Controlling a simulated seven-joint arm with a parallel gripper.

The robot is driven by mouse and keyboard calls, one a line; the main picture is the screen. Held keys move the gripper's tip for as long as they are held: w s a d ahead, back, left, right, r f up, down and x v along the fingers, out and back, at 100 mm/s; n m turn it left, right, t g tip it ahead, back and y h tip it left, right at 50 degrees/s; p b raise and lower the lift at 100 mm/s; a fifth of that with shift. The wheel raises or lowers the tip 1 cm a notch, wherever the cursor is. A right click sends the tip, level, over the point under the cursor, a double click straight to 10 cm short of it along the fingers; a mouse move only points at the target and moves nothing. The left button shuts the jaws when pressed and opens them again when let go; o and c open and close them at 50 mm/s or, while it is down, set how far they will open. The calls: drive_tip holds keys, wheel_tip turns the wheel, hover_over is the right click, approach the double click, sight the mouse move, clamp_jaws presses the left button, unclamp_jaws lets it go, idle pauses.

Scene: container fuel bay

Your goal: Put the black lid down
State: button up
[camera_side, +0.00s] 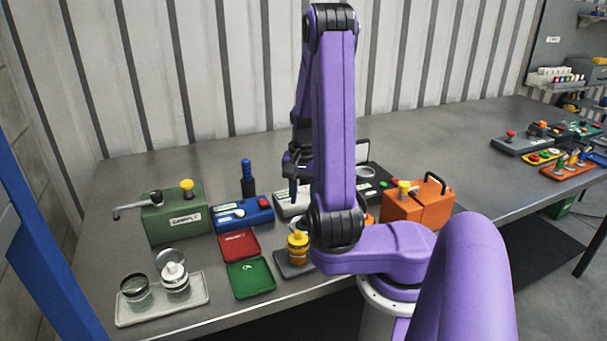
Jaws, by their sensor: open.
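A black box (378,186) with small coloured marks on top stands right of my upright arm link, which hides its left part. A black-edged lid (363,151) stands raised at its back, with a pale face showing. A round clear disc (366,172) shows in front of that lid. My gripper (292,188) points down left of the arm link, above a white and grey box (289,204). It is open, with nothing visible between its fingers. It is apart from the raised lid. The arm link hides the space between them.
A green sample box (172,222), a blue box (243,215), red (239,245) and green (250,278) trays stand left. A pale tray (165,311) holds round glass parts. A yellow stacked knob (298,248) and an orange box (405,213) are close to my arm.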

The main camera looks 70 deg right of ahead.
sight(303, 218)
wheel_tip(303, 218, up, 6)
drive_tip(key=w+a+n, duration=0.8)
drive_tip(key=a+n, duration=0.5)
drive_tip(key=n, duration=0.1)
drive_tip(key=s+a+n, duration=0.4)
drive_tip(key=s+n, duration=0.2)
drive_tip(key=s, duration=0.3)
drive_tip(key=s+a+n, duration=0.3)
drive_tip(key=s+n, duration=0.4)
drive_tip(key=s, duration=0.1)
drive_tip(key=shift+s+a+r+n, duration=0.2)
drive_tip(key=shift+s+a+n, duration=0.1)
drive_tip(key=shift+s+a, duration=0.1)
